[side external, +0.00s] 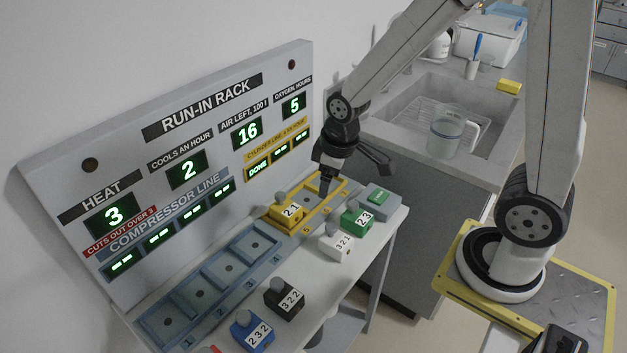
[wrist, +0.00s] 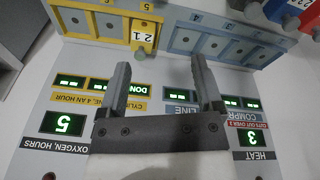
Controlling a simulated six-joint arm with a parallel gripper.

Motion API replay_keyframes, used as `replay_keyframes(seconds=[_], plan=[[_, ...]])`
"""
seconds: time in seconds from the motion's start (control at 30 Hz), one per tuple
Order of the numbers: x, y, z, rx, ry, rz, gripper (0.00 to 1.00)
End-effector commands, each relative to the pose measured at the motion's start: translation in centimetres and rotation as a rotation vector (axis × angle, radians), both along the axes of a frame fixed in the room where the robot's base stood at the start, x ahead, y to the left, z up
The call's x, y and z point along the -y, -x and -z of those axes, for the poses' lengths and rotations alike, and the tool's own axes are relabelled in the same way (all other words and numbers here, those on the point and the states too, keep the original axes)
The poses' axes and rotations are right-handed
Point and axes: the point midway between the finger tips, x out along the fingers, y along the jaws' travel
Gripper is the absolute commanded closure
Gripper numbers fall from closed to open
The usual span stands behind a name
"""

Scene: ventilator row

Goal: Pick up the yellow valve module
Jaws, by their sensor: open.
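The yellow valve module (side external: 286,212), labelled 2 1 with a grey knob, sits in the left slot of the yellow-framed cylinder line tray (side external: 303,232). It also shows upside down in the wrist view (wrist: 142,38), ahead of the fingertips and a little left of the middle. My gripper (side external: 327,190) is over the right part of the yellow tray, to the right of the module and apart from it. In the wrist view my gripper (wrist: 160,66) has its two fingers spread with nothing between them.
The blue compressor line tray (side external: 215,283) has empty slots. Green (side external: 356,217), white (side external: 337,243), black (side external: 284,298) and blue (side external: 252,331) modules stand in front of the trays. The upright display panel (side external: 190,150) rises closely behind. A sink (side external: 410,105) is at right.

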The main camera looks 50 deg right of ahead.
Motion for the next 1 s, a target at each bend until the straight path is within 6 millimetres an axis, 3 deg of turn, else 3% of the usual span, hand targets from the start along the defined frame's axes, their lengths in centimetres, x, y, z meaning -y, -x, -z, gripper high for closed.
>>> replay_keyframes(seconds=[0.2, 0.6, 0.8, 1.0], plan=[[0.4, -4.7, 1.3, -0.046, 0.047, -0.286, 0.16], [1.4, -12.1, 5.0, -0.120, 0.100, -0.828, 0.16], [1.9, -14.8, 7.2, -0.147, 0.109, -1.073, 0.16], [2.1, -16.1, 8.4, -0.158, 0.110, -1.210, 0.16]])
